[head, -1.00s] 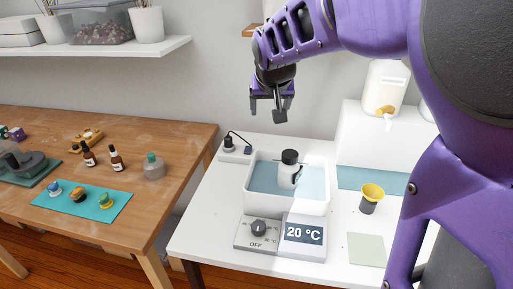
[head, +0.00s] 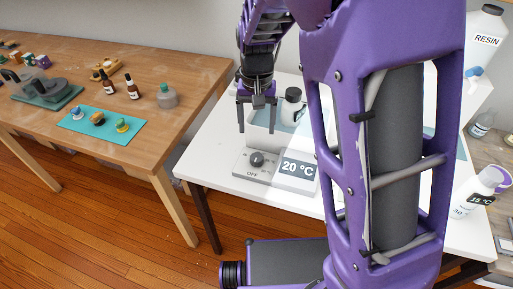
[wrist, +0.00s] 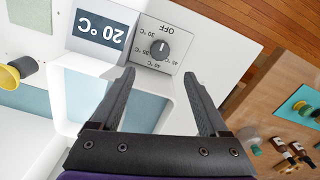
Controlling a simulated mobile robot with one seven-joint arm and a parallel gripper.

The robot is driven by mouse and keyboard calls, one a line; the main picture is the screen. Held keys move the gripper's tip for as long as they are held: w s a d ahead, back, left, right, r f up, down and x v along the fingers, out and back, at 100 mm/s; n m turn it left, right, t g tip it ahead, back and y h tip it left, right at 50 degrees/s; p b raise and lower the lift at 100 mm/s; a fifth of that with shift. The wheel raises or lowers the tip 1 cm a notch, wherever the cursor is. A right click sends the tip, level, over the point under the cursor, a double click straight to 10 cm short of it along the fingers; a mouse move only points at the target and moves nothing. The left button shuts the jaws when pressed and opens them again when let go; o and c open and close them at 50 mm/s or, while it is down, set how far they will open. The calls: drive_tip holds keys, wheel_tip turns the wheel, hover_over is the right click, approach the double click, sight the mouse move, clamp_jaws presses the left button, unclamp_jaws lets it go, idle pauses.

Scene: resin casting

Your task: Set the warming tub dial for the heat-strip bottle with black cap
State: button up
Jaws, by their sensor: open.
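The warming tub (head: 262,140) is a white basin of bluish water. A dark round dial (head: 257,159) sits on its front panel, beside a display (head: 297,168) reading 20 °C. In the wrist view the dial (wrist: 159,48) shows upside down, ringed by small temperature marks and OFF; its white pointer mark appears to face OFF. A white bottle with a black cap (head: 292,96) stands in the tub; its strip is not readable. My gripper (head: 257,112) is open and empty, pointing down above the tub's front-left side. In the wrist view, the dial lies just beyond the fingertips (wrist: 159,76).
A yellow-topped cup (wrist: 12,75) shows in the wrist view. The wooden table (head: 190,70) holds small bottles and a teal mat (head: 90,134).

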sight(257, 156)
wheel_tip(257, 156, down, 12)
drive_tip(key=shift+r+b, duration=0.25)
drive_tip(key=shift+b, duration=0.5)
clamp_jaws()
